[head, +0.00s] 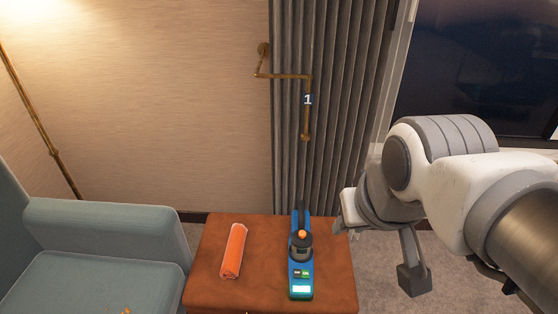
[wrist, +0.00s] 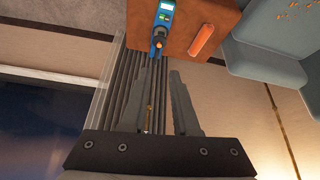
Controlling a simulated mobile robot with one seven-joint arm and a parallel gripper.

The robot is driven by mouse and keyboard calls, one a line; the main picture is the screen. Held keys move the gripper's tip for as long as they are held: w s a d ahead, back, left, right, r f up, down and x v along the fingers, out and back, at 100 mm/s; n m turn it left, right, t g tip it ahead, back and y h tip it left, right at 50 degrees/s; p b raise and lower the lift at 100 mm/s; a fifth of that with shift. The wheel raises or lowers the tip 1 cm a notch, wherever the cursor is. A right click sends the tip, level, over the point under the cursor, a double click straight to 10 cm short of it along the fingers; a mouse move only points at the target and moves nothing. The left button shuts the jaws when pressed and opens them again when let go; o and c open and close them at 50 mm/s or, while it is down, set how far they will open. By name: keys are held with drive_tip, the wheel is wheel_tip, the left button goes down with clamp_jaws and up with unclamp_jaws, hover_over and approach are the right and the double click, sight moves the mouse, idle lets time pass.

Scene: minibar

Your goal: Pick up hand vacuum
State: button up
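The hand vacuum (head: 301,268) looks to be the long blue device with a grey middle, an orange button and a lit green panel. It lies on a brown ottoman-like table (head: 335,288), with its dark narrow end toward the curtain. In the wrist view the hand vacuum (wrist: 163,22) is at the top centre, beyond the fingertips. My gripper (wrist: 155,80) is open, with nothing between its two dark fingers. In the head view my gripper (head: 346,212) is just right of the table's far edge, apart from the hand vacuum.
An orange roll-shaped object (head: 233,251) lies on the table left of the hand vacuum. A blue-grey armchair (head: 110,240) stands close on the left. A grey curtain (head: 335,110) and a brass wall fixture (head: 285,76) are behind the table. Carpet shows at right.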

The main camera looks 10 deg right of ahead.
drive_tip(key=o, duration=0.5)
drive_tip(key=shift+g+h, duration=0.3)
drive_tip(key=shift+h, duration=0.3)
drive_tip(key=w, duration=0.3)
drive_tip(key=w+d, duration=0.1)
drive_tip(key=w, duration=0.2)
drive_tip(key=w+f, duration=0.1)
drive_tip(key=w, duration=0.2)
drive_tip(key=shift+d, duration=0.4)
drive_tip(key=m+y+p, duration=0.2)
drive_tip(key=y, duration=0.1)
hover_over(302, 210)
drive_tip(key=s+d, duration=0.3)
drive_tip(key=s, duration=0.4)
wheel_tip(302, 210, down, 25)
drive_tip(key=b+x, duration=0.1)
drive_tip(key=x, duration=0.3)
drive_tip(key=b+x, duration=0.1)
drive_tip(key=x, duration=0.3)
drive_tip(key=b+x, duration=0.1)
drive_tip(key=x, duration=0.3)
drive_tip(key=shift+s+a+f+b, duration=0.1)
drive_tip(key=shift+s+f+b, duration=0.15)
drive_tip(key=shift+f+b, duration=0.1)
drive_tip(key=shift+w+b+x, duration=0.15)
drive_tip(key=shift+b+x, duration=0.4)
drive_tip(key=shift+x, duration=0.85)
drive_tip(key=shift+w+b+x, duration=0.15)
drive_tip(key=shift+b+x, duration=0.35)
drive_tip(key=shift+x, duration=0.9)
